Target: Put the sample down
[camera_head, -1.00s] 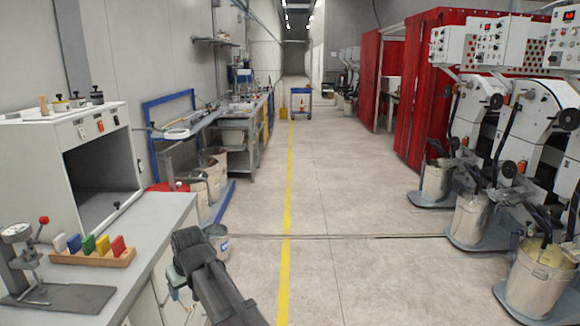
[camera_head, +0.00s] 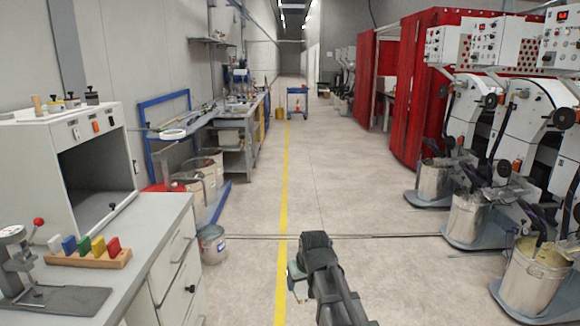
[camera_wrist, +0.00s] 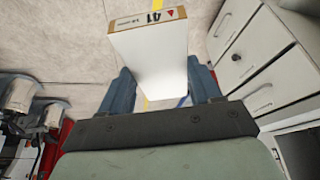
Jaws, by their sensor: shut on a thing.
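The sample (camera_wrist: 150,58) is a white block with a brown-edged end face marked "41" and a small red mark. In the wrist view it sits between the two blue-grey fingers of my gripper (camera_wrist: 161,82), which is shut on it. In the head view my gripper (camera_head: 296,278) is over the aisle floor, right of the grey bench (camera_head: 160,225) and near the yellow line. There the sample is mostly hidden or too small to make out clearly.
On the bench stand a white light booth (camera_head: 80,128), a wooden block (camera_head: 88,260) with coloured pieces, and a dial gauge stand (camera_head: 50,298). A bucket (camera_head: 212,243) is on the floor beside the bench. Coating machines (camera_head: 520,120) line the right.

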